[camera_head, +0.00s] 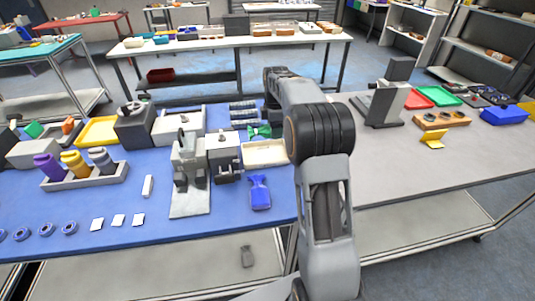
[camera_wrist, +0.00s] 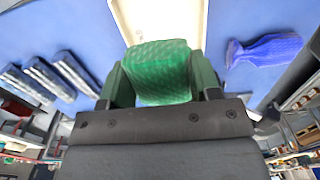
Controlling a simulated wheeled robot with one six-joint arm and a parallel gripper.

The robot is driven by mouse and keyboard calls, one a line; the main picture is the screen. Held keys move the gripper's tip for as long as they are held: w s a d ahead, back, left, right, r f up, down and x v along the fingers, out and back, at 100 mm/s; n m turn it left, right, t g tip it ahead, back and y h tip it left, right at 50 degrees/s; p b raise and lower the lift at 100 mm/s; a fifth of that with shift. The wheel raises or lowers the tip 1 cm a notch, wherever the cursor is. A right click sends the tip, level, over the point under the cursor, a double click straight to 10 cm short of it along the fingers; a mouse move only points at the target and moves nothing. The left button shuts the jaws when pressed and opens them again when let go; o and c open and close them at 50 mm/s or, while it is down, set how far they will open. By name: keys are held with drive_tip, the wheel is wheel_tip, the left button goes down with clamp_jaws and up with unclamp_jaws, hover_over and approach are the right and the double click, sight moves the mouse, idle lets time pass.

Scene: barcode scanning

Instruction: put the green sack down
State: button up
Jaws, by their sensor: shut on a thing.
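The green sack (camera_wrist: 160,72) is between the two fingers of my gripper (camera_wrist: 161,78) in the wrist view. My gripper is shut on it, with one finger at each side. In the head view the green sack (camera_head: 260,131) shows just left of my arm, by the far edge of a cream tray (camera_head: 265,153). My gripper is mostly hidden behind my arm there. The tray (camera_wrist: 160,12) also shows beyond the sack in the wrist view. I cannot tell whether the sack touches anything below.
A blue sack (camera_head: 260,193) lies in front of the tray on the blue table. Several dark rolls (camera_head: 243,112) lie behind the tray's left side. A grey stand (camera_head: 190,176) and a dark grey device (camera_head: 223,157) stand left of the tray.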

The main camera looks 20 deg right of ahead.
sight(274, 154)
wheel_tip(274, 154, down, 9)
drive_tip(key=shift+s+f, duration=0.1)
drive_tip(key=shift+s, duration=0.05)
idle(0.4)
drive_tip(key=shift+f, duration=0.15)
drive_tip(key=o, duration=1.1)
wheel_tip(274, 154, up, 12)
drive_tip(key=shift+f, duration=0.25)
drive_tip(key=shift+s+a+r, duration=0.1)
drive_tip(key=shift+a+r, duration=0.05)
drive_tip(key=shift+r, duration=0.2)
drive_tip(key=s+a+r+m+t, duration=0.1)
drive_tip(key=s+a+r+m, duration=0.3)
drive_tip(key=s, duration=0.2)
drive_tip(key=s+a+f+m+t, duration=0.1)
drive_tip(key=s+a+m, duration=0.1)
drive_tip(key=s+m, duration=0.2)
drive_tip(key=s+a+f+m+t, duration=0.1)
drive_tip(key=s+a+f+m, duration=0.1)
drive_tip(key=s, duration=0.7)
drive_tip(key=s+a+f+m, duration=0.1)
drive_tip(key=s+a+m, duration=0.2)
drive_tip(key=s+m, duration=0.2)
drive_tip(key=shift+s+a+f+m+t, duration=0.3)
drive_tip(key=shift+s+f+t, duration=0.1)
drive_tip(key=shift+s, duration=0.8)
